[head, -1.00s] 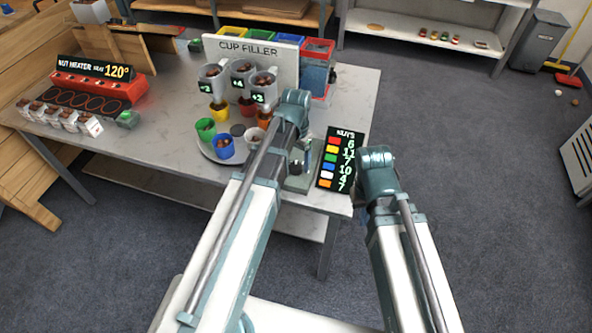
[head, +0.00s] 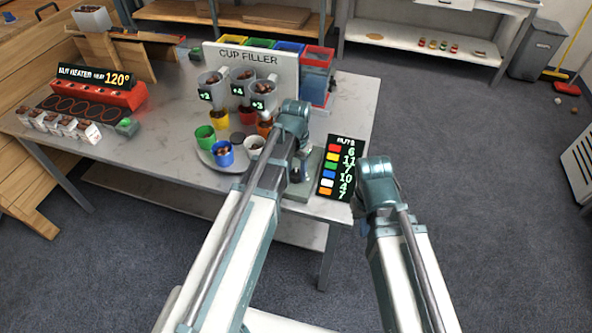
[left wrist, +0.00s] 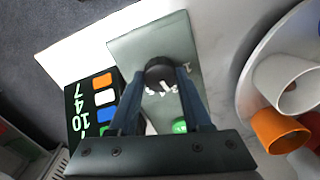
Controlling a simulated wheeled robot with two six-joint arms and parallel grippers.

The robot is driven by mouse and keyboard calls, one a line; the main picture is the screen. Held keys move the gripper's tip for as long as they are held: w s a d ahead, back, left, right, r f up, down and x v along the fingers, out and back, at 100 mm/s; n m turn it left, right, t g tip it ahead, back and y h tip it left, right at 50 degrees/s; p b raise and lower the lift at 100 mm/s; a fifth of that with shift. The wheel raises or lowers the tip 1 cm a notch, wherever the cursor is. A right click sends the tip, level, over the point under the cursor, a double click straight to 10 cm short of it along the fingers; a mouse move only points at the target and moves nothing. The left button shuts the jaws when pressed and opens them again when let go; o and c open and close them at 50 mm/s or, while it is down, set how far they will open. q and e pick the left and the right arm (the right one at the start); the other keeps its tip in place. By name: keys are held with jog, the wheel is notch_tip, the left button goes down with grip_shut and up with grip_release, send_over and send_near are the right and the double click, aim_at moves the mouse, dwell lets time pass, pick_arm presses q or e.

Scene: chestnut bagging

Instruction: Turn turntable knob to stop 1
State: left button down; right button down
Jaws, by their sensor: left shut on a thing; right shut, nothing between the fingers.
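The turntable knob (left wrist: 160,68) is black and round on a grey-green base plate (left wrist: 125,47) in the left wrist view. My left gripper (left wrist: 162,88) is shut on it, one finger on each side. A "1" mark and a green spot show on the plate near the fingers. In the head view my left arm mostly hides the knob. The round turntable (head: 203,156) stands left of the arm, carrying a green cup (head: 205,133), a blue cup (head: 223,154), a white cup (head: 256,143) and others. My right gripper is hidden behind its own arm.
The cup filler board (head: 250,60) with hoppers stands behind the turntable. A black nuts sign (head: 337,167) stands just right of the knob base. The red nut heater (head: 98,92) and several small boxes are at the table's left.

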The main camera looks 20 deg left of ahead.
pick_arm(q)
jog(key=n, duration=0.5)
jog(key=shift+n, duration=0.4)
jog(key=n, duration=0.5)
jog(key=shift+n, duration=0.4)
jog(key=shift+c, duration=1.7)
grip_release()
